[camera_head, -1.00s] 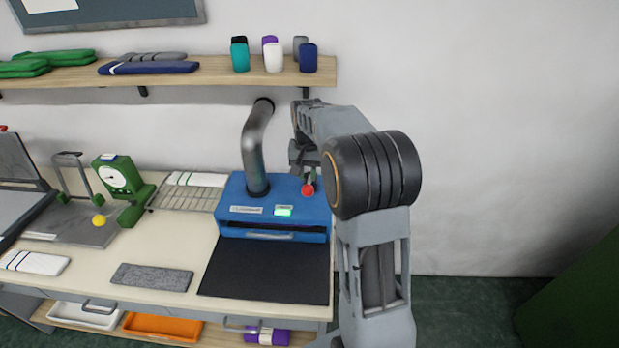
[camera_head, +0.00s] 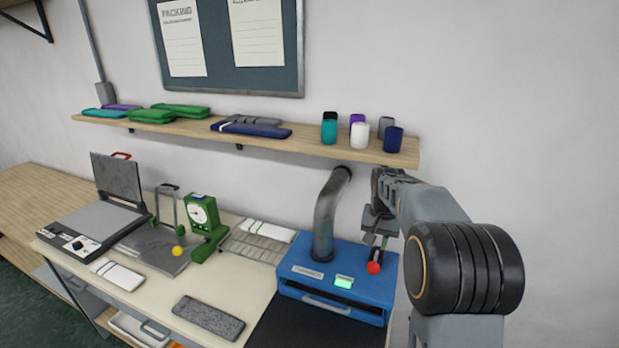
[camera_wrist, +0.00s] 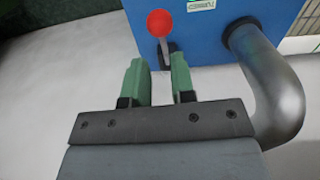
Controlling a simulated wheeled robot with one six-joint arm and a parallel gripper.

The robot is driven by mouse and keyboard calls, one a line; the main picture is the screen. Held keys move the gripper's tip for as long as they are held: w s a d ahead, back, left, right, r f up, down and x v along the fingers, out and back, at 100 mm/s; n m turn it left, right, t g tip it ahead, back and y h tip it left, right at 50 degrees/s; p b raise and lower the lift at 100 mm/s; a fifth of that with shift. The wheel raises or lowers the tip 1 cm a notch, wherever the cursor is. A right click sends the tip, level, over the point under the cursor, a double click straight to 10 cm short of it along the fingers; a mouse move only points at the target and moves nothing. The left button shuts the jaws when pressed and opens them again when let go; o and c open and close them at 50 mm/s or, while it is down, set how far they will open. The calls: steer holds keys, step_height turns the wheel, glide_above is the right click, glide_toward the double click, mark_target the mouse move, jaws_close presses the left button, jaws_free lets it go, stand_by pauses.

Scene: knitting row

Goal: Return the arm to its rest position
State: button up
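My gripper (camera_wrist: 158,85) shows in the wrist view with its two green fingers apart and nothing between them. Beyond the fingertips is a lever with a red ball knob (camera_wrist: 160,23), standing on the blue machine (camera_wrist: 215,32). In the head view my gripper (camera_head: 376,228) hangs at the end of my raised arm, over the right part of the blue machine (camera_head: 330,284). The red knob (camera_head: 374,268) is just below it. Whether a finger touches the lever cannot be told. My forearm hides part of the machine's right side.
A grey pipe (camera_head: 328,215) rises from the machine towards the wall, beside my arm. A green dial gauge (camera_head: 203,222), a press (camera_head: 105,205) and a grey knit piece (camera_head: 208,318) are on the table. Bare wall lies right.

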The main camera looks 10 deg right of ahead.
steer(key=s+a+n+t+b, duration=0.2)
steer(key=s+a, duration=0.3)
steer(key=s, duration=0.6)
steer(key=s+a+n+t+b, duration=0.2)
steer(key=s+a, duration=0.3)
steer(key=s, duration=0.6)
steer(key=shift+a+f+n+t, duration=0.25)
steer(key=shift+f+n, duration=0.2)
steer(key=shift+n, duration=0.25)
